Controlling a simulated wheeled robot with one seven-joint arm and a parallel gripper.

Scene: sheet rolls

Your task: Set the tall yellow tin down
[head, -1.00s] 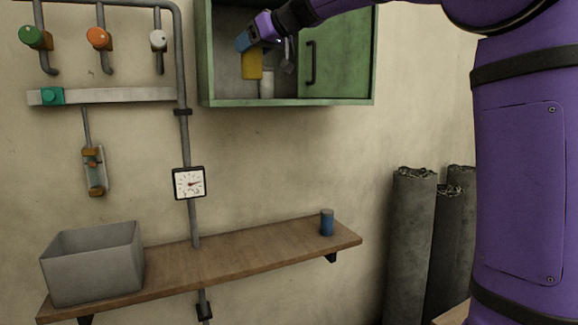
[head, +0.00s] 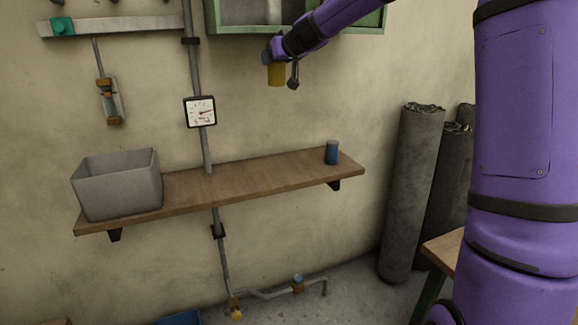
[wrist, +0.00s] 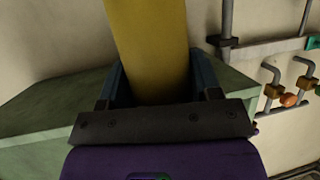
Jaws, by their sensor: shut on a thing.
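The tall yellow tin (head: 276,76) is in my gripper (head: 268,59), in the air in front of the wall, just below the green cabinet and above the wooden shelf. In the wrist view the tin (wrist: 150,45) stands between the two blue fingers of my gripper (wrist: 155,80), which are shut on it. Its far end runs out of the top of that picture. In the head view it hangs roughly upright, apart from the shelf.
The wooden shelf (head: 240,178) holds a grey bin (head: 118,187) at its left and a blue tin (head: 331,153) near its right end. The shelf between them is clear. The green cabinet (head: 360,22) is above. Dark rolls (head: 410,190) stand at right.

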